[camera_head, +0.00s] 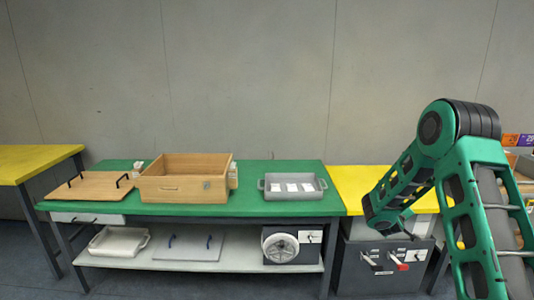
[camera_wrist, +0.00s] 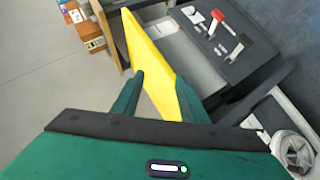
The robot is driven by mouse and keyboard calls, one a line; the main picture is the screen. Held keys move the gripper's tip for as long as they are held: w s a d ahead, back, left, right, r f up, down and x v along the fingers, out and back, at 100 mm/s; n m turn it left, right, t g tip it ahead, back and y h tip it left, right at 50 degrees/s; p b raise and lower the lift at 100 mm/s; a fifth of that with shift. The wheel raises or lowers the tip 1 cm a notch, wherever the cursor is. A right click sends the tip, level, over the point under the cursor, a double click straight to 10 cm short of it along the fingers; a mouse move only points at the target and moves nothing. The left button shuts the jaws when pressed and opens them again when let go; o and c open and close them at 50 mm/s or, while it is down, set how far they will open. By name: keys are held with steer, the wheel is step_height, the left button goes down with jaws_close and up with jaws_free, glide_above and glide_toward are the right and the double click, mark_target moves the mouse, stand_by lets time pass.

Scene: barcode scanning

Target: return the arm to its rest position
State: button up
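My arm is in the right part of the head view, bent, with its lower end hanging in front of the yellow table (camera_head: 362,183). My gripper (camera_wrist: 160,76) shows in the wrist view with its two green fingers apart and nothing between them. The yellow tabletop edge (camera_wrist: 150,60) lies beyond the fingers. In the head view the fingers are small and dark against the grey cabinet, so their gap is hard to make out there.
A green table (camera_head: 240,208) holds a wooden box (camera_head: 184,188), a wooden lid (camera_head: 90,186) and a grey tray (camera_head: 292,194). A dark cabinet (camera_head: 365,285) with levers stands beneath the yellow table. Another yellow table (camera_head: 30,162) is at far left. Cardboard boxes (camera_wrist: 85,30) stand on the floor side.

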steer(key=s+d+r+m+g+y, duration=0.1)
steer(key=s+d+r+m+g, duration=0.15)
steer(key=s+r, duration=0.65)
steer(key=s+d+r+m+g+y, duration=0.1)
steer(key=s+r+m+g, duration=0.25)
steer(key=s, duration=1.15)
steer(key=s+a+r+m+g+y, duration=0.1)
steer(key=s+a, duration=0.3)
steer(key=s, duration=0.5)
steer(key=s+a+m+g+y, duration=0.1)
steer(key=s+a, duration=0.4)
steer(key=s, duration=0.5)
steer(key=s+a+r+m+g+y, duration=0.1)
steer(key=s+a+y, duration=0.3)
steer(key=s, duration=0.6)
steer(key=shift+a+r+m+g, duration=0.3)
steer(key=shift+a+m, duration=0.05)
steer(key=shift+m, duration=0.45)
steer(key=shift+w+f, duration=0.25)
steer(key=shift+w, duration=0.35)
